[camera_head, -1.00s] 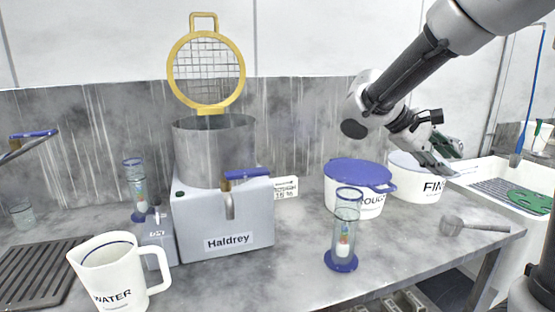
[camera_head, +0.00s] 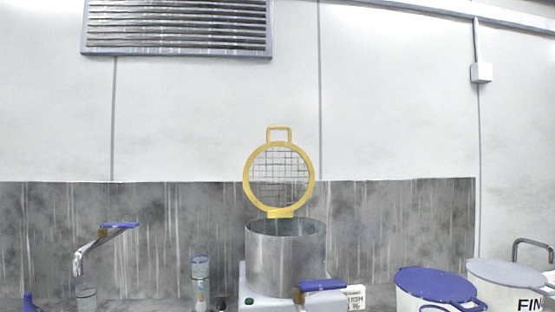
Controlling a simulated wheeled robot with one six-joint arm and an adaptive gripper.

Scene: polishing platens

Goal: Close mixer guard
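The mixer guard (camera_head: 247,178) is a round yellow ring with a wire mesh and a small loop handle on top. It stands upright, raised open at the back rim of the grey metal mixer bowl (camera_head: 285,262). The bowl's mouth is uncovered. The bowl sits on the light mixer base (camera_head: 258,299), which is cut off by the lower edge of the picture. A blue-handled lever (camera_head: 322,285) is at the base's right side. My gripper is not in view.
A blue-lidded tub (camera_head: 437,284) and a grey-lidded tub (camera_head: 508,272) stand to the right. A clear tube (camera_head: 200,285) stands left of the mixer. A blue-handled tap (camera_head: 105,240) is further left. The wall above the guard is clear.

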